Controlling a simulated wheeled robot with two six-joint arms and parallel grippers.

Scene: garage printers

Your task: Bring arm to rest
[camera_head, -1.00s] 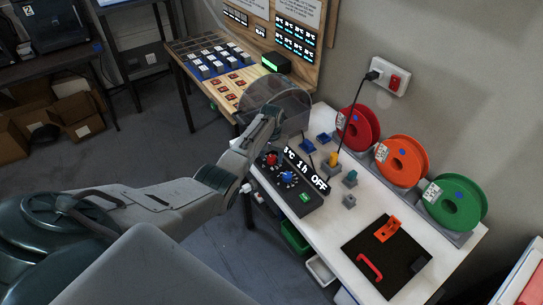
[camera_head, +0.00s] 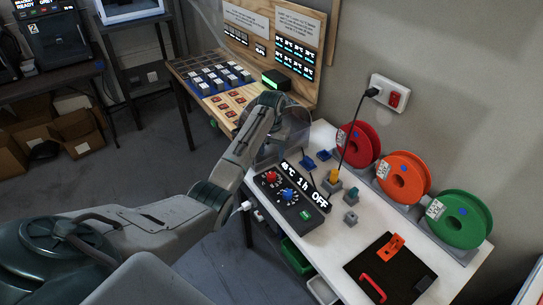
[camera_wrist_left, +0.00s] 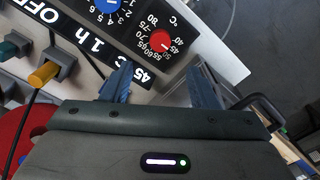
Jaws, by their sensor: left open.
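My left arm (camera_head: 240,148) reaches in from the left in the head view, its wrist raised beside the control box with the clear round cover. The left gripper's two blue fingers (camera_wrist_left: 160,86) show spread apart in the left wrist view, with nothing between them. The control box (camera_head: 297,207) carries a red knob (camera_head: 271,177), a blue knob (camera_head: 287,195) and a display (camera_head: 306,184) reading 45 °C, 1 h, OFF. The red knob also shows beyond the fingers in the left wrist view (camera_wrist_left: 160,42), apart from them. My right gripper is out of view.
Red (camera_head: 357,144), orange (camera_head: 404,178) and green (camera_head: 459,219) spools stand along the wall side of the white table (camera_head: 352,238). A black board (camera_head: 385,270) lies at the near end. A wooden bench (camera_head: 189,68) stands beyond; floor is open at left.

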